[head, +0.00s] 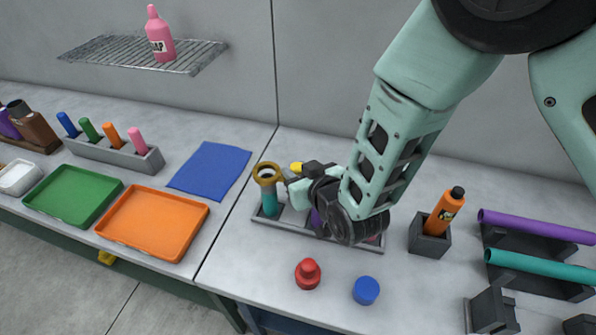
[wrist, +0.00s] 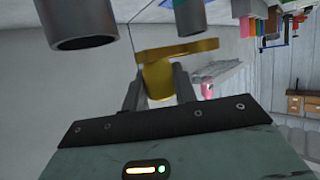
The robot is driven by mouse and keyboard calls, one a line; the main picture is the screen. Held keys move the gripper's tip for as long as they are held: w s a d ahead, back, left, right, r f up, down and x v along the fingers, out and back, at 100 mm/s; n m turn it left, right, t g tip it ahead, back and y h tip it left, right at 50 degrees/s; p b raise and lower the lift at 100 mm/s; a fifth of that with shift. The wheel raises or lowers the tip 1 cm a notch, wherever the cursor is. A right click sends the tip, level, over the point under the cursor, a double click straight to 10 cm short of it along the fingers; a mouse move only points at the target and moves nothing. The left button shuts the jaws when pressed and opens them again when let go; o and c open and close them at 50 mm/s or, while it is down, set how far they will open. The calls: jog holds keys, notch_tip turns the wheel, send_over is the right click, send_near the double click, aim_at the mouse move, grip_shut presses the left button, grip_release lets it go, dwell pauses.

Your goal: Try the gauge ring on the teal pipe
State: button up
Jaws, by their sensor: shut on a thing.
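The gauge ring (head: 267,171) is brass-coloured and sits at the top end of an upright teal pipe (head: 270,204) in the head view. I cannot tell whether it is around the pipe end or just above it. My gripper (head: 287,178) is shut on the ring's brass grip from the right. The wrist view shows the gauge ring (wrist: 178,50) edge-on, with its grip between my gripper's fingers (wrist: 158,85). The teal pipe stands at the left end of a grey rack (head: 262,222). My arm hides part of the rack.
Purple and yellow (head: 296,166) pieces show beside my gripper. A red knobbed piece (head: 308,274) and a blue cylinder (head: 366,290) stand in front. An orange bottle (head: 445,211) stands right, near lying purple (head: 535,226) and teal (head: 540,268) tubes. Trays lie left.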

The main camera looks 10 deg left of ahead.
jog(key=shift+f+b, duration=2.1)
dwell(0.4)
jog(key=shift+r, duration=0.15)
dwell(1.0)
jog(key=shift+r+p, duration=1.9)
jog(key=shift+r, duration=1.45)
